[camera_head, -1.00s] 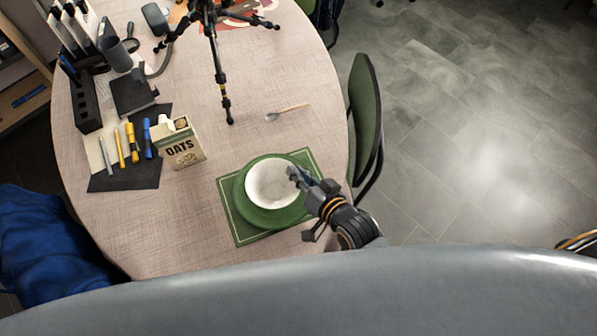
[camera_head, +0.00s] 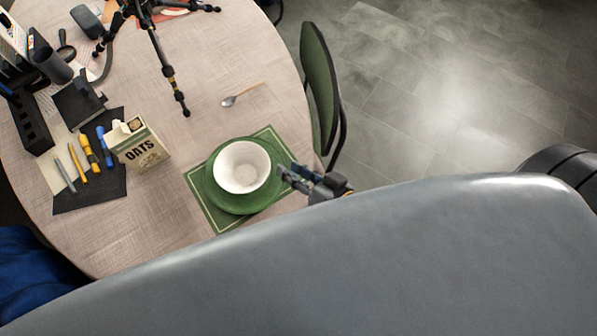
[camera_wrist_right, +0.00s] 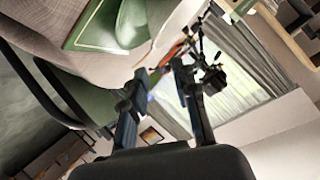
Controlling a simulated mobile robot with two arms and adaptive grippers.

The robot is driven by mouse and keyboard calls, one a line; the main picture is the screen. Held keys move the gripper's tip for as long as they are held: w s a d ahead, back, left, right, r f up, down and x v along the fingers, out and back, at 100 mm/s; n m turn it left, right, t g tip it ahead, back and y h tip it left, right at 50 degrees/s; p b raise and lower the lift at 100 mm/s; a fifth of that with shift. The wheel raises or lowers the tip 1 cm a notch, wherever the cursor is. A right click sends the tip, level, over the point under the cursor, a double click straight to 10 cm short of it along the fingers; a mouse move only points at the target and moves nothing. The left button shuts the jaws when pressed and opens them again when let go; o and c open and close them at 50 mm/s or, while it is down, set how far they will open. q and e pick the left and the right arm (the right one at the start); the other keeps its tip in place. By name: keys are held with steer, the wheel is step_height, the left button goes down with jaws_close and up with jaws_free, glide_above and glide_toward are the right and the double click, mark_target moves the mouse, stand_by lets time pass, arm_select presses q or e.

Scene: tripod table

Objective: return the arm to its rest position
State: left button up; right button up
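My right gripper (camera_head: 296,181) is at the right edge of the round table, just right of a white bowl (camera_head: 241,167). The bowl stands on a green plate (camera_head: 216,194) on a green placemat (camera_head: 205,209). The gripper's fingers look apart from the bowl. In the right wrist view my right gripper (camera_wrist_right: 160,95) has its two fingers spread with nothing between them. The green plate (camera_wrist_right: 128,22) and placemat (camera_wrist_right: 90,35) show at the top of that view. My left gripper is not in view.
A green chair (camera_head: 320,80) stands at the table's right edge. An oats carton (camera_head: 140,146), a spoon (camera_head: 240,95), a black tripod (camera_head: 165,70) and several pens lie or stand on the table (camera_head: 200,60). Open floor (camera_head: 430,110) is at the right.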

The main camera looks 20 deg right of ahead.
steer(key=shift+v, duration=0.9)
steer(key=shift+w, duration=0.1)
steer(key=s+d+f+n+g+h, duration=0.3)
steer(key=s+d+g+h, duration=0.2)
steer(key=d+g, duration=0.4)
step_height(320, 180, down, 26)
steer(key=s+d, duration=0.1)
steer(key=s, duration=0.2)
steer(key=s+d+f+n+g, duration=0.1)
steer(key=s+d+f+g, duration=0.1)
steer(key=s+f, duration=1.4)
steer(key=shift+d+h, duration=0.4)
steer(key=shift+d, duration=0.2)
